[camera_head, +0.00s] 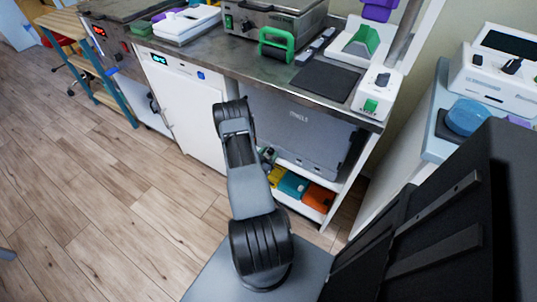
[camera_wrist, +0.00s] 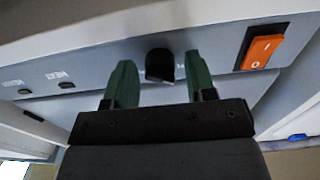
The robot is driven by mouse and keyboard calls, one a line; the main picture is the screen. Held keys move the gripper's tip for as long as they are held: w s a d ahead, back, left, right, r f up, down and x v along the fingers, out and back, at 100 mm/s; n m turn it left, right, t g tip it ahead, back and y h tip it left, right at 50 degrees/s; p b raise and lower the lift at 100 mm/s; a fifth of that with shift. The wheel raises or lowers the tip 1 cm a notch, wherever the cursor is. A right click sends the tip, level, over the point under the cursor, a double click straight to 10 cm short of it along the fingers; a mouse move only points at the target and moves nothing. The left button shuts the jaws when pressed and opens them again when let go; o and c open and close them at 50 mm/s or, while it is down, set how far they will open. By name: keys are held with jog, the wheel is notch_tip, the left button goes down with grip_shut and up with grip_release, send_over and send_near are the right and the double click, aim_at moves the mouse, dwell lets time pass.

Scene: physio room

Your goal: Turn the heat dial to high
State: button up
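A black dial (camera_wrist: 160,66) sits on a grey panel at the upper middle of the wrist view. My gripper (camera_wrist: 159,62) has two green fingers, spread apart, one on each side of the dial. A gap shows between each finger and the dial, and nothing is held. The dial's setting and any scale marks are not readable. In the head view my arm reaches toward the counter front, but the gripper is hidden behind my arm. I cannot tell which unit in the head view carries this dial.
An orange rocker switch (camera_wrist: 264,48) is right of the dial; small labelled buttons (camera_wrist: 60,80) are to the left. In the head view, a steel counter (camera_head: 270,70) bears several devices, including a white control box (camera_head: 377,92). A white cabinet (camera_head: 190,110) stands below. Wooden floor (camera_head: 90,190) is clear at left.

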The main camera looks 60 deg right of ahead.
jog(key=c, duration=0.8)
jog(key=shift+o, duration=0.2)
